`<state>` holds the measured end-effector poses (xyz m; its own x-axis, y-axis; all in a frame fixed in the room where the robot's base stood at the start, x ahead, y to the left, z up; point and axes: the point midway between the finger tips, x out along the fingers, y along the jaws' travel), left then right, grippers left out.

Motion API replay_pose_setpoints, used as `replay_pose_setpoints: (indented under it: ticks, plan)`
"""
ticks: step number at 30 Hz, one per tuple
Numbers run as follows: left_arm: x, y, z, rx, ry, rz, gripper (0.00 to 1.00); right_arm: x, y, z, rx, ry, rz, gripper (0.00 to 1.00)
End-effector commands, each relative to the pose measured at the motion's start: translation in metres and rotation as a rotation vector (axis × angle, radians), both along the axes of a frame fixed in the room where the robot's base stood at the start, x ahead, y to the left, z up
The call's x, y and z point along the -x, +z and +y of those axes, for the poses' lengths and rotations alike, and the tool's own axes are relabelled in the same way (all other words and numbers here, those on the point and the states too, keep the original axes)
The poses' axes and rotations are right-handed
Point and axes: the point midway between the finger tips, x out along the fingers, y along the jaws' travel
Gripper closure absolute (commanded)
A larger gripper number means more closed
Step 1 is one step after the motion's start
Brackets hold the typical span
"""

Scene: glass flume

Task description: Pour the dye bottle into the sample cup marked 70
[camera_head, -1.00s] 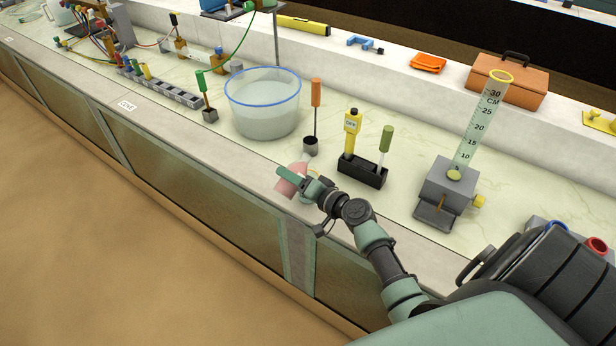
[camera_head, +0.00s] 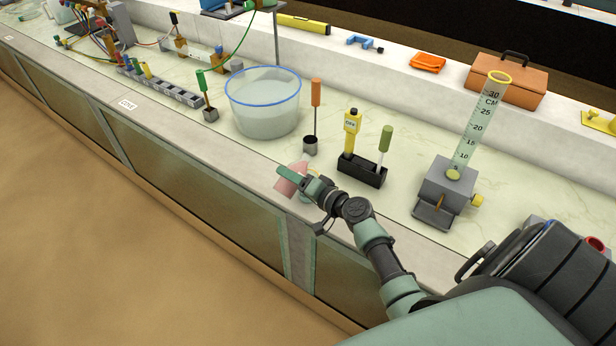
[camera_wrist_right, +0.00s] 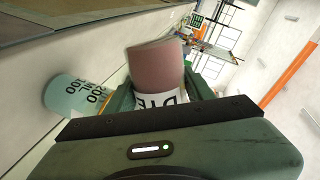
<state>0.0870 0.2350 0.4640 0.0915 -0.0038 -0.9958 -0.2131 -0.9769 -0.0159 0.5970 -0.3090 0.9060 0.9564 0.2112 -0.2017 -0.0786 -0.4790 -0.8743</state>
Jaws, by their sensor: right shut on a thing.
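My right gripper (camera_head: 298,180) is shut on the dye bottle (camera_head: 290,178) above the bench's front edge. In the right wrist view the bottle (camera_wrist_right: 157,68) is a dull pink cylinder with a white label, partly readable as "DYE", between the fingers (camera_wrist_right: 160,96). It looks tilted. A pale teal vessel (camera_wrist_right: 72,98) with 100 and 200 marks stands to its left in that view. In the head view something pale (camera_head: 306,197) shows just under my gripper, mostly hidden. No mark 70 is readable, and I cannot see liquid flowing. My left gripper is out of view.
A clear water tub (camera_head: 263,115), an orange-handled tool (camera_head: 316,95) in a small holder and a black rack (camera_head: 361,171) stand behind my gripper. A measuring cylinder (camera_head: 480,125) on a grey stand is to the right. The bench front to the left is clear.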

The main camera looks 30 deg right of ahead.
Motion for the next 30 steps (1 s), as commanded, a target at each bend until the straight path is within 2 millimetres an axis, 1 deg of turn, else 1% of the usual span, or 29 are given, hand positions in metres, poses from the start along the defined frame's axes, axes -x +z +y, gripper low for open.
replay_pose_setpoints:
  ticks: [30]
  plan:
    - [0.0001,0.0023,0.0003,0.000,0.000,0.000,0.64,0.0001,-0.0067,0.0014,-0.059,0.000,0.018,0.90]
